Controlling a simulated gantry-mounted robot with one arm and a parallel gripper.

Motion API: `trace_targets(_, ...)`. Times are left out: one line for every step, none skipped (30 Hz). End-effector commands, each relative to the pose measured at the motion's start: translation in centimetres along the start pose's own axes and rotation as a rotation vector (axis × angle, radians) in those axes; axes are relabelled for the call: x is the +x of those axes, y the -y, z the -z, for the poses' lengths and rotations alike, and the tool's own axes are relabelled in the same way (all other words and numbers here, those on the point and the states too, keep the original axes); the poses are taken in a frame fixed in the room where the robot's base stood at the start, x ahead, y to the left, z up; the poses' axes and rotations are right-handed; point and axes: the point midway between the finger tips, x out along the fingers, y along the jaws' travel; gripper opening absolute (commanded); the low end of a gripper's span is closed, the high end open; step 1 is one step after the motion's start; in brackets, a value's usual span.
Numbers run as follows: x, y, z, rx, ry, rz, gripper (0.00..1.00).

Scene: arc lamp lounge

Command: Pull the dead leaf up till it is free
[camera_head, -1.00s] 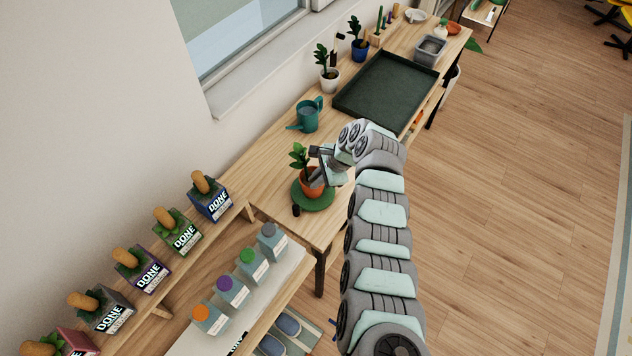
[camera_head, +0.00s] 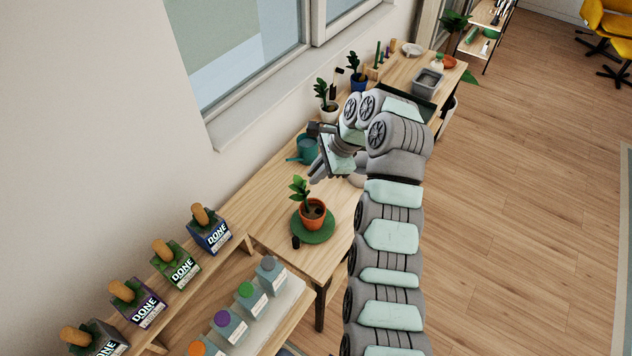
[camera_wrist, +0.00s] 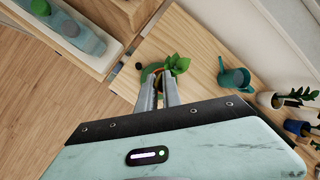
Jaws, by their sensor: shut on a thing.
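The potted plant (camera_head: 299,188) stands upright in its terracotta pot (camera_head: 313,218) on a round green mat (camera_head: 327,236). In the wrist view the green plant (camera_wrist: 176,63) shows just beyond my fingertips. My gripper (camera_head: 316,176) is raised above the pot, its fingers pointing down and apart from the rim. In the wrist view my gripper (camera_wrist: 159,80) has its fingers close together, shut on the dead leaf. The leaf itself is too small and too hidden between the fingers to make out.
A teal watering can (camera_head: 307,150) stands behind my gripper. A small dark object (camera_head: 295,242) is beside the mat. Cartons (camera_head: 209,232) and capped bottles (camera_head: 270,275) stand at the lower left. More potted plants (camera_head: 328,108) stand farther back.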

Motion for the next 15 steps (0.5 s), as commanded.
trace_targets(-0.5,0.1,-0.2,0.0,0.0,0.0,0.0)
trace_targets(-0.7,0.2,-0.3,0.0,0.0,0.0,0.0)
trace_targets(-0.9,0.2,-0.4,0.0,0.0,-0.001,0.0)
trace_targets(-1.1,0.2,-0.5,0.0,0.001,-0.001,0.0)
trace_targets(-1.2,0.3,-0.5,0.0,0.001,-0.001,0.0)
trace_targets(-1.4,0.3,-0.6,0.0,0.001,-0.001,0.0)
trace_targets(-1.5,0.4,-0.7,0.0,0.001,-0.001,0.0)
trace_targets(-1.7,0.4,-0.7,0.0,0.001,-0.001,0.0)
trace_targets(-1.9,0.5,-0.8,0.0,0.001,-0.001,0.0)
trace_targets(-2.0,0.5,-0.8,0.0,0.001,-0.001,0.0)
trace_targets(-2.1,0.5,-0.9,0.0,0.001,-0.001,0.0)
trace_targets(-2.3,0.6,-1.0,0.0,0.001,-0.001,0.0)
trace_targets(-2.5,0.6,-1.0,0.0,0.001,-0.001,0.0)
trace_targets(-2.6,0.7,-1.1,0.0,0.001,-0.001,0.0)
trace_targets(-2.8,0.7,-1.2,0.0,0.001,-0.001,0.0)
